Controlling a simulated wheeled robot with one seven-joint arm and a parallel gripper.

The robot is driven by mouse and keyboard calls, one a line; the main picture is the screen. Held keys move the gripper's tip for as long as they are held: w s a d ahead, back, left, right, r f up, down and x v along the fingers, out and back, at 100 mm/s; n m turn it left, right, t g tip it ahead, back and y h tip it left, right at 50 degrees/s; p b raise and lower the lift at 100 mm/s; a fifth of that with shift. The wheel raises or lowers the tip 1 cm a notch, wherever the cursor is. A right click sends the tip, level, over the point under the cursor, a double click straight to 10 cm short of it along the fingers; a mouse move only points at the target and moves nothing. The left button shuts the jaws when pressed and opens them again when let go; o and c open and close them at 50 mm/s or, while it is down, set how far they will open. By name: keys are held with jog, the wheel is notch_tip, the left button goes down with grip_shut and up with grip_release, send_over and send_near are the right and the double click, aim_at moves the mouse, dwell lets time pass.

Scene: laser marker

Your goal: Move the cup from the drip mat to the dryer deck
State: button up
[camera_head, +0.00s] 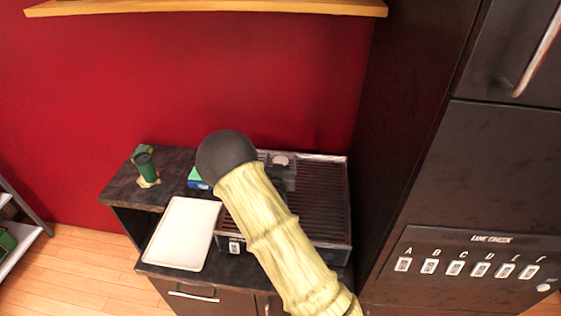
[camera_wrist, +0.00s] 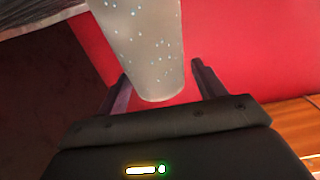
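A pale grey cup with light dots (camera_wrist: 148,45) shows at the top of the wrist view. Its narrower end lies between the two fingers of my gripper (camera_wrist: 162,72). The left finger appears close to the cup; a narrow red gap shows on the right. Contact is not clear. In the head view, my dark gripper (camera_head: 285,180) is partly hidden by my arm, over the dark slatted unit (camera_head: 325,205), apparently the dryer deck. A small pale round shape (camera_head: 280,160) there may be the cup. I cannot clearly identify the drip mat.
A white tray (camera_head: 183,235) lies left of the slatted unit. A tall dark cabinet (camera_head: 460,180) bounds the right side.

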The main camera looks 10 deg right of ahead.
jog(key=shift+r, duration=0.2)
jog(key=b+v, duration=0.3)
jog(key=v, duration=0.4)
jog(key=shift+s, duration=0.25)
jog(key=shift+a+f, duration=0.1)
jog(key=shift+a, duration=0.05)
